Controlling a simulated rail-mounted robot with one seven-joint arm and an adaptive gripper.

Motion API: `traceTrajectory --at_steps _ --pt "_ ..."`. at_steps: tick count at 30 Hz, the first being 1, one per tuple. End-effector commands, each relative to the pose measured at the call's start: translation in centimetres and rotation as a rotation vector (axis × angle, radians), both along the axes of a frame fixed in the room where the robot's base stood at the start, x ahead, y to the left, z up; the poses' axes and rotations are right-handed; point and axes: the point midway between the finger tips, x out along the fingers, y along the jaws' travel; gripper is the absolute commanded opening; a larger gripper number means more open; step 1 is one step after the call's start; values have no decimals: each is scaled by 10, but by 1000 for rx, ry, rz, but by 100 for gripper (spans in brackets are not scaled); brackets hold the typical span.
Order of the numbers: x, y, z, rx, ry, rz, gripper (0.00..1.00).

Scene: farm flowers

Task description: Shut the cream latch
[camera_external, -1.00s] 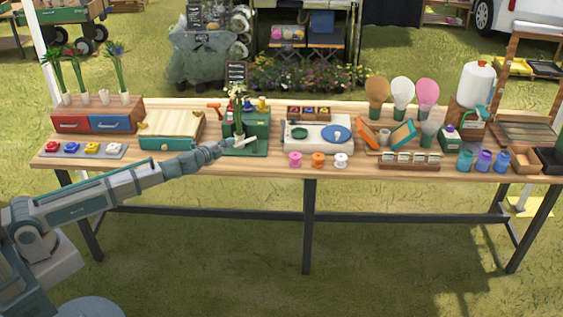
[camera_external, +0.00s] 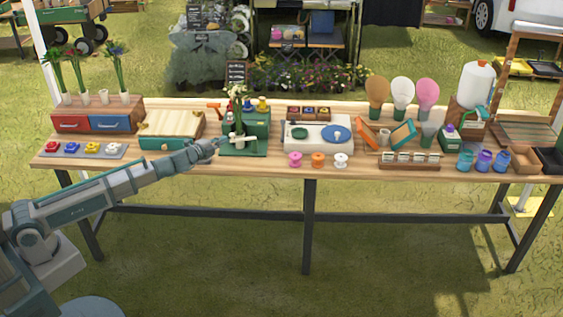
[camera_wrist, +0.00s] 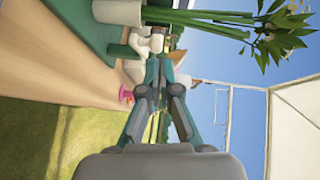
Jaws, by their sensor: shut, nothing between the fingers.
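A cream-lidded green box (camera_external: 170,130) stands to the left. Spools (camera_external: 318,160) stand at the front edge on the right.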

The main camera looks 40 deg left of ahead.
Motion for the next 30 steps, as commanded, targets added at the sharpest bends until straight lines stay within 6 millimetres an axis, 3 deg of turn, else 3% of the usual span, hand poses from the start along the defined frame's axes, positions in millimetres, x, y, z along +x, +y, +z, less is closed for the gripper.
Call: traceTrajectory --at_steps 6,13,19,30 --pt "-48 15 6 -1 -1 2 0" --pt "-83 30 11 -1 -1 2 0" --pt "-97 35 13 -2 -1 2 0" --pt "-98 36 13 -1 0 2 0"
